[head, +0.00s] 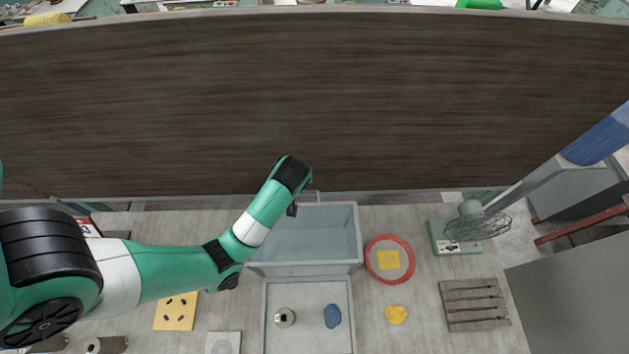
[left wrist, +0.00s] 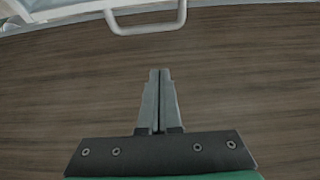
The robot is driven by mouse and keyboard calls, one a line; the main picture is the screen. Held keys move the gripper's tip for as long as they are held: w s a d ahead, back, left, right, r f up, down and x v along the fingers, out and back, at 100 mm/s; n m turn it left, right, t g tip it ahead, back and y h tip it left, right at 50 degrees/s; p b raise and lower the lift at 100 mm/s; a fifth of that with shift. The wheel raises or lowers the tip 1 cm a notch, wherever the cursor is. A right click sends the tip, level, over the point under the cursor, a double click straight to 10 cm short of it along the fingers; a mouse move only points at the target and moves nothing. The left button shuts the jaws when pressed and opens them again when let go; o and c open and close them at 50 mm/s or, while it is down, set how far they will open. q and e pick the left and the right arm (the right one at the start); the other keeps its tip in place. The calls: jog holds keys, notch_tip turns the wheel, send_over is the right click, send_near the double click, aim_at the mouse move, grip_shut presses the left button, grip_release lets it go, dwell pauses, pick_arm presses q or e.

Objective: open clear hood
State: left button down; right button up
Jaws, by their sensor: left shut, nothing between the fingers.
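The clear hood (head: 310,238) is a pale blue-grey see-through box behind a shallow tray (head: 266,318). It appears swung back, with the tray uncovered. Its pale handle (head: 317,196) is at the far edge; the handle also shows in the left wrist view (left wrist: 150,29), at the top. My left gripper (head: 292,210) is near the hood's far left corner, partly hidden by its own wrist. In the left wrist view, its fingers (left wrist: 160,75) are together and empty, apart from the handle. My right gripper is not in view.
The tray holds a round holed piece (head: 285,317) and a blue lump (head: 332,316). To the right are a red-rimmed disc (head: 374,244), a yellow lump (head: 396,314), a slatted wooden rack (head: 474,305) and a green-based device with a wire cage (head: 455,246). A yellow block (head: 175,311) lies left.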

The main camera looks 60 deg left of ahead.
pick_arm(q)
jog(key=shift+w+d+f, duration=0.1)
jog(key=shift+d, duration=0.1)
jog(key=shift+a+f, duration=0.2)
jog(key=shift+f, duration=0.15)
notch_tip(320, 180, down, 7)
jog(key=shift+w+a+f, duration=0.15)
jog(key=shift+a, duration=0.15)
jog(key=d+r+y, duration=0.1)
jog(key=s+d+r+t+y, duration=0.1)
jog(key=d, duration=0.1)
jog(key=s+d+r+y, duration=0.1)
jog(key=shift+s+d+t, duration=0.1)
jog(key=shift+d+t, duration=0.2)
jog(key=shift+d, duration=0.1)
jog(key=shift+r, duration=0.1)
